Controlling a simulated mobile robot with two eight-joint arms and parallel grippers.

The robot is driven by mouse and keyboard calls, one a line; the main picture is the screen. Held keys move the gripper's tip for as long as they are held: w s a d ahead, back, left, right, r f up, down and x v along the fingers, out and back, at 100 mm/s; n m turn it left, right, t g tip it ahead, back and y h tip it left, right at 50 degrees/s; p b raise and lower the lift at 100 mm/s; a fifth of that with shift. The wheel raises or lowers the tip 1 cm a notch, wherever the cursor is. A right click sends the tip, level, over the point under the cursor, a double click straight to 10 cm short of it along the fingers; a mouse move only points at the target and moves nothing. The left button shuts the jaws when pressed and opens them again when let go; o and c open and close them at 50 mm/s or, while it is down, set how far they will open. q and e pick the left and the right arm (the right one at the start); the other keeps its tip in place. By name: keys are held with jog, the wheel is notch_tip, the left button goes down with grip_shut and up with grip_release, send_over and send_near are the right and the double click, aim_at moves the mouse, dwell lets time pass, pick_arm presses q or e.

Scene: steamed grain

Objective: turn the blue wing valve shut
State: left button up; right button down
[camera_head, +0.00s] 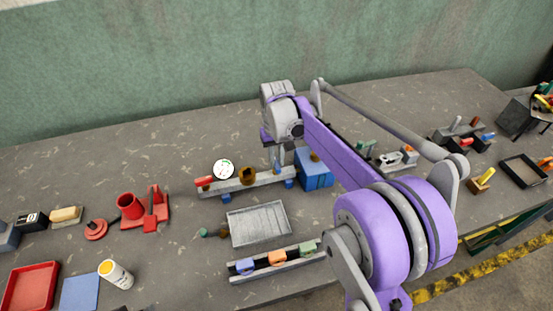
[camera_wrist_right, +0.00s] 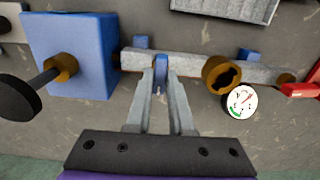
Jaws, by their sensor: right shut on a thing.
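The blue wing valve (camera_wrist_right: 161,66) sits on a grey pipe bar (camera_wrist_right: 195,67), standing between my right gripper's fingertips. My right gripper (camera_wrist_right: 161,72) is shut on the wing, with one finger on each side. In the head view the right gripper (camera_head: 279,157) reaches down to the bar (camera_head: 265,180) from behind, just left of a blue box (camera_head: 315,169). The wing is mostly hidden there by the fingers. My left gripper is not in view.
A brass fitting (camera_head: 247,175), a round white gauge (camera_head: 223,169) and a red handle (camera_head: 204,181) are along the bar, left of the gripper. A grey tray (camera_head: 234,229) lies in front. A black knob (camera_wrist_right: 18,98) projects from the blue box in the wrist view.

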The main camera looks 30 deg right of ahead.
aim_at(277, 163)
jog(key=c, duration=0.8)
grip_release()
jog(key=shift+r, duration=0.15)
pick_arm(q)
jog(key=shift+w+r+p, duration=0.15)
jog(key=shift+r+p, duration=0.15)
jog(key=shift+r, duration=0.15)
pick_arm(e)
notch_tip(277, 163, up, 11)
jog(key=shift+f, duration=0.2)
